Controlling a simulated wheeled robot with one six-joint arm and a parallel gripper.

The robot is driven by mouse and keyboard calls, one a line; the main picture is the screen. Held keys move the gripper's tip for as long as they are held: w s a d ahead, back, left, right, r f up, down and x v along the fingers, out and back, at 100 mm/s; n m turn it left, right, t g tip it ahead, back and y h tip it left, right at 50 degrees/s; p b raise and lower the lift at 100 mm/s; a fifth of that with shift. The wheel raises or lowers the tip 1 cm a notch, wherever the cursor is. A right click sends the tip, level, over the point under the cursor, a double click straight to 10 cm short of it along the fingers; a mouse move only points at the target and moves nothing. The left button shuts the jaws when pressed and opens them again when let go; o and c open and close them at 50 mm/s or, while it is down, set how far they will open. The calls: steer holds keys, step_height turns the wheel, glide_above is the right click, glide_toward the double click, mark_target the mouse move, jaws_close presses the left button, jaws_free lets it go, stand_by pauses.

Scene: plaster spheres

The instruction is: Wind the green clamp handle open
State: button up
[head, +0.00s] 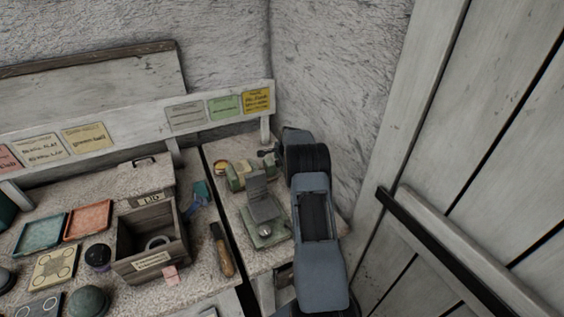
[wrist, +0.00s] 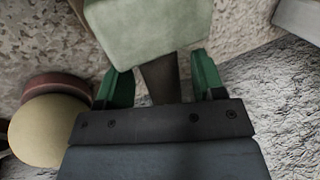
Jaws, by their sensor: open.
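The green clamp (head: 236,182) stands on the narrow bench at the right, behind a grey upright plate. In the wrist view a pale green block (wrist: 150,28), seemingly part of the clamp, fills the top middle. A dark bar (wrist: 160,80) runs from under it toward my gripper; I cannot tell if it is the handle. My gripper (head: 265,153) is at the clamp's right, partly hidden by my arm. In the wrist view its two green fingers (wrist: 162,82) stand apart, one on each side of the bar, with gaps showing. It holds nothing visibly.
A yellow dome on a dark red base (wrist: 45,130) sits close left of my gripper. A wooden box (head: 150,264) and wooden-handled tool (head: 222,252) lie left. The plaster wall (head: 340,90) is close behind.

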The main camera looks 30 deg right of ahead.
steer(key=c, duration=0.9)
steer(key=f+t+b, duration=0.1)
steer(key=b, duration=0.3)
steer(key=t+b, duration=0.1)
steer(key=b, duration=0.3)
steer(key=shift+s+t, duration=0.1)
steer(key=shift+t, duration=0.2)
steer(key=shift+r+t+b, duration=0.3)
steer(key=shift+r+b, duration=0.05)
steer(key=shift+b, duration=0.4)
steer(key=o, duration=0.9)
steer(key=shift+r, duration=0.1)
steer(key=v, duration=1.3)
steer(key=shift+s+a+r, duration=0.2)
steer(key=shift+a+r, duration=0.05)
steer(key=shift+r, duration=0.05)
